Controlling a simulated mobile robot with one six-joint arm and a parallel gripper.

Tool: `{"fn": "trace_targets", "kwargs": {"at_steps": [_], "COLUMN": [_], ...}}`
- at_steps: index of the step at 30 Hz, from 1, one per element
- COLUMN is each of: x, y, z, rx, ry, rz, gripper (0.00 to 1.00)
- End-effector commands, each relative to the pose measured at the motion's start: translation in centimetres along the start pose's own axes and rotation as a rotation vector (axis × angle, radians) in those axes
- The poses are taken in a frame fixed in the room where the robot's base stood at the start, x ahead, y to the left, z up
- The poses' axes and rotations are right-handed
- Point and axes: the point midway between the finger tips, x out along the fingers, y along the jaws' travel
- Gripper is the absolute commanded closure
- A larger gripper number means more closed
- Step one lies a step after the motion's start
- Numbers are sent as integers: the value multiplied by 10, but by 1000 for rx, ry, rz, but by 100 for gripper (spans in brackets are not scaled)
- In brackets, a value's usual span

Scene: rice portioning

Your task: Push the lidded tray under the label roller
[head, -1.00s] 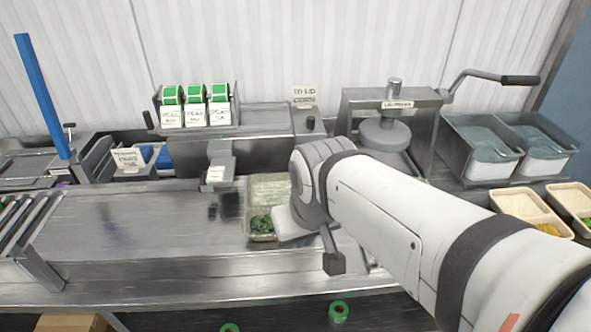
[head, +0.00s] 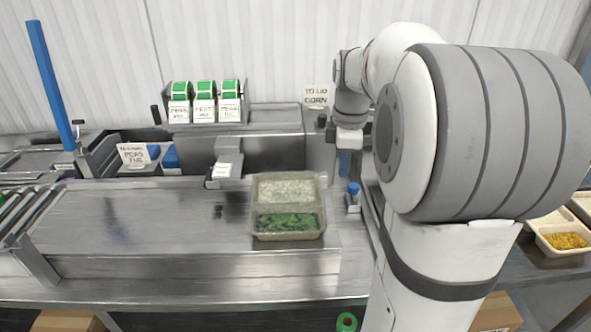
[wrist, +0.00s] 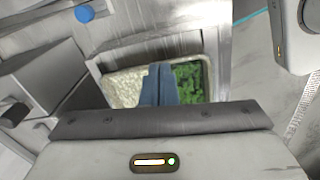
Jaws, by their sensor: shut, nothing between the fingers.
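The lidded tray (head: 288,237) sits on the steel deck, white rice in its rear part and greens in its front part, under what looks like a clear lid. The label roller (head: 226,152), a grey head with a white label, stands behind and left of the tray. The tray is not under it. My gripper (head: 344,174) has blue fingers pointing down, right of the tray's rear and apart from it in the head view. In the wrist view my gripper (wrist: 157,70) is shut and empty, its fingers covering part of the tray (wrist: 209,85).
A blue-topped post (head: 353,190) stands right of the tray. Green label rolls (head: 204,90) sit on the rear housing. The deck (head: 130,225) left of the tray is clear up to a roller conveyor (head: 22,215). A food tray (head: 562,241) stands far right.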

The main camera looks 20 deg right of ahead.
Motion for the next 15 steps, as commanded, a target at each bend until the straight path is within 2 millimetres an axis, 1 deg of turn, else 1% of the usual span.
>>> {"fn": "trace_targets", "kwargs": {"at_steps": [1, 3, 6, 8, 11, 15], "x": [7, 10, 13, 16, 27, 53], "y": [10, 18, 24, 25, 24, 23], "z": [7, 13, 18, 19, 19, 19], "rx": [-42, -97, -142, -153, -156, -155], "ry": [-1, -1, 0, 0, 1, 1], "rz": [-13, -24, -33, -36, -39, -40], "gripper": [100, 100, 100, 100, 100, 100]}}
